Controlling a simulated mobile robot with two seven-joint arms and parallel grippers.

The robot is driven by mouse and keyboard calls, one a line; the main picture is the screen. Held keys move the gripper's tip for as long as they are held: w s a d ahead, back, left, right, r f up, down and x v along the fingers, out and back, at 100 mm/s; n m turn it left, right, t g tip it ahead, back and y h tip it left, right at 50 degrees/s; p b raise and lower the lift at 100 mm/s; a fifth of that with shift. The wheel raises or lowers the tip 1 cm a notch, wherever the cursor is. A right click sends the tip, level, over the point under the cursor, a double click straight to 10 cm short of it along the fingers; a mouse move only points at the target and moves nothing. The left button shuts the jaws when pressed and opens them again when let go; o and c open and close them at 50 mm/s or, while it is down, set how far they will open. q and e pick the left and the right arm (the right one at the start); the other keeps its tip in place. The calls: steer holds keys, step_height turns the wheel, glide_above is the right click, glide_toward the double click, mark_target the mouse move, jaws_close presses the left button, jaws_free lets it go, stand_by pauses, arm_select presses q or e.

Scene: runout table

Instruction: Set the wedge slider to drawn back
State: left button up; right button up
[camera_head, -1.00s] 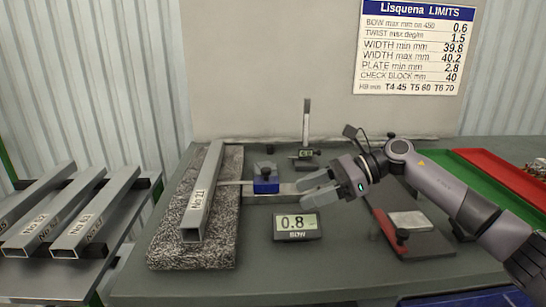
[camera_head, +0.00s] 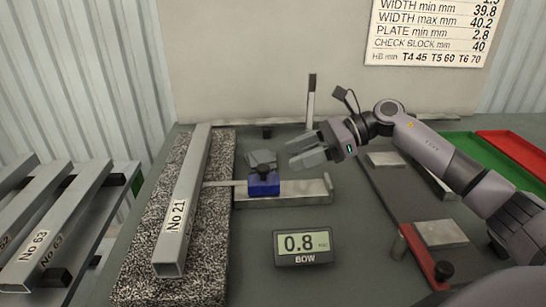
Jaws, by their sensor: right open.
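The wedge slider is a blue block (camera_head: 264,188) with a grey-black top piece (camera_head: 262,162), sitting on a pale metal rail (camera_head: 305,190). Its thin wedge strip (camera_head: 224,183) points left and reaches the side of the square tube marked No 21 (camera_head: 192,190); whether the tip goes under the tube is hidden. My right gripper (camera_head: 292,153) is open and empty, to the right of and apart from the slider's top piece, its fingers pointing left. The bow display (camera_head: 303,246) in front of the rail reads 0.8. My left gripper is not in view.
Tube No 21 lies on a speckled stone slab (camera_head: 145,255). An upright gauge post (camera_head: 311,95) stands behind the gripper. A red-edged fixture (camera_head: 425,258) stands at right. Green (camera_head: 475,150) and red (camera_head: 512,152) trays lie beyond. More tubes (camera_head: 65,220) rest on a rack at left.

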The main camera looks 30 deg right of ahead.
mark_target(266, 166)
steer(key=p+x, duration=0.1)
steer(key=x, duration=0.5)
steer(key=shift+a+r, duration=0.1)
steer(key=shift+a, duration=0.05)
steer(key=shift+c, duration=0.4)
jaws_close()
